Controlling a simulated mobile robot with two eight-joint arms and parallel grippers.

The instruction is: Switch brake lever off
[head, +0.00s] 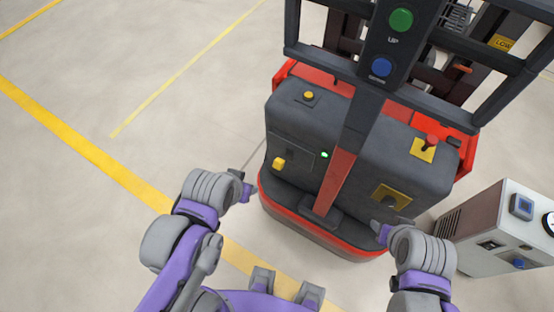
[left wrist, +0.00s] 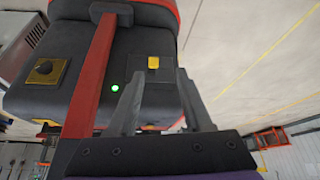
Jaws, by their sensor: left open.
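The stacker truck's dark body (head: 300,125) stands in front of me. A small yellow lever (head: 278,162) sticks out of its left front panel, beside a lit green lamp (head: 324,155); I take it for the brake lever. My left gripper (head: 246,186) is left of and below that lever, apart from it. In the left wrist view, the open jaws (left wrist: 160,100) are empty, and the yellow lever (left wrist: 153,62) shows beyond them, between the finger lines. My right gripper (head: 380,230) is near the truck's lower right front; its jaws are too small to read.
A red sloping bar (head: 336,180) runs down the truck's front middle. A dark knob on a yellow plate (head: 390,197) is at right, a red button (head: 431,139) above it. A grey cabinet (head: 490,240) stands at right. The floor at left is clear.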

